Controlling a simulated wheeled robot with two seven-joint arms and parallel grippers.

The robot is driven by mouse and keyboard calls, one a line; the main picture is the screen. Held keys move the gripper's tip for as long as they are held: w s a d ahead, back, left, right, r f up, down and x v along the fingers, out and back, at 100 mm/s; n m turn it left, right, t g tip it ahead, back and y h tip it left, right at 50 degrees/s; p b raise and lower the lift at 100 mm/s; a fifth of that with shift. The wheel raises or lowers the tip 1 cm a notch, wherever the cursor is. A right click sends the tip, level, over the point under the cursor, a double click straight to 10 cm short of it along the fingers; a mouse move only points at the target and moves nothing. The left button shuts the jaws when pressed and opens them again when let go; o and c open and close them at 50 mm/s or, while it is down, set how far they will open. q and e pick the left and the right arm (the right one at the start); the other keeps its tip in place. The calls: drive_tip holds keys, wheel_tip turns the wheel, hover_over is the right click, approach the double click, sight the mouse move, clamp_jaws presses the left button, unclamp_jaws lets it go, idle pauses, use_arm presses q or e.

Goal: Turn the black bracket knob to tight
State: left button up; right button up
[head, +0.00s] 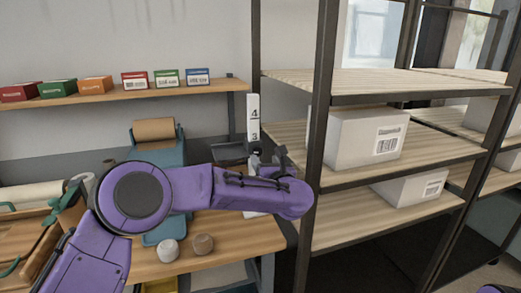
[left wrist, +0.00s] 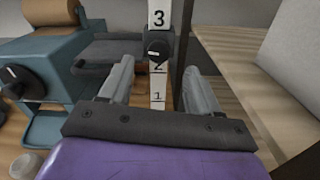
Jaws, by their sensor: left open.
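The black bracket knob (left wrist: 157,48) is a small dark round knob in the left wrist view, with a small pale mark on it. It sits on a white upright scale (left wrist: 158,15) numbered 1, 2 and 3 there, beside a dark grey bracket (left wrist: 110,54). In the head view the scale (head: 253,115) shows 3 and 4, and I cannot make out the knob behind my gripper. My left gripper (left wrist: 158,72) is open and empty, its fingers on either side of the scale with the knob ahead between them. In the head view the left gripper (head: 267,158) is at the scale. My right gripper is out of view.
A teal dispenser (left wrist: 45,60) with its own black knob (left wrist: 20,83) stands left of the scale. A shelf rack (head: 322,120) with white boxes (head: 360,138) stands close on the right. Several small boxes line the wall shelf (head: 180,90). Two jars (head: 168,250) stand on the bench.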

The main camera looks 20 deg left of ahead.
sight(258, 152)
use_arm(q)
drive_tip(key=p+x, duration=0.2)
drive_tip(key=x, duration=0.3)
drive_tip(key=shift+a, duration=0.2)
drive_tip(key=shift+w+a, duration=0.2)
drive_tip(key=shift+w, duration=0.25)
drive_tip(key=shift+f, duration=0.1)
drive_tip(key=c, duration=1)
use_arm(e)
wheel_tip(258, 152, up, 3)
